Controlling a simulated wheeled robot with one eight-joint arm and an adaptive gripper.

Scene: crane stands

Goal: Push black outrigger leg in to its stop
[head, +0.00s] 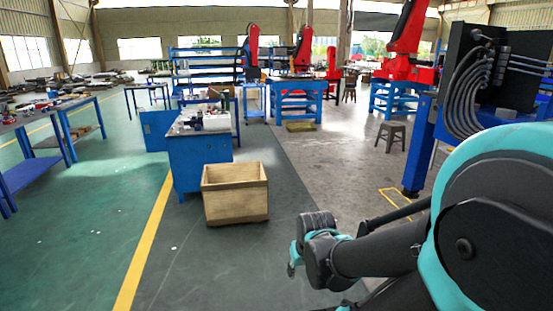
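My own turquoise and black arm fills the lower right of the head view, its far visible joint near the bottom middle. I cannot make out gripper fingers on it. No black outrigger leg can be told for sure. A thin dark bar (397,215) shows just above my arm, partly hidden by it, and I cannot tell what it belongs to. A blue post (419,145) with a black panel (521,71) and several grey hoses stands at the right, partly covered by my arm.
An open wooden crate (236,205) stands on the floor before a blue workbench (190,165). A grey stool (391,137) stands farther back. Blue tables (72,130) line the left. Green floor (85,230) left of the yellow line is mostly clear.

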